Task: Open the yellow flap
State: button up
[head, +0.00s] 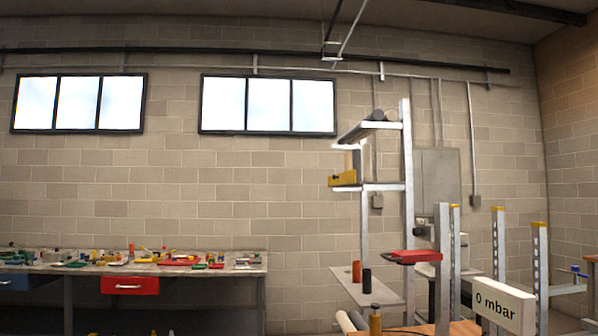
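My gripper is not in view.
The metal frame (407,150) carries rolls (380,116) on its top shelf. A lower shelf (385,290) holds an orange and a black cylinder. A red tray-like piece (412,256), upright posts (498,250) and a "0 mbar" sign (503,306) stand nearer. A cluttered workbench (225,271) is at left.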

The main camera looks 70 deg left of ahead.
aim_at(346, 178)
jog(key=u, duration=1.7)
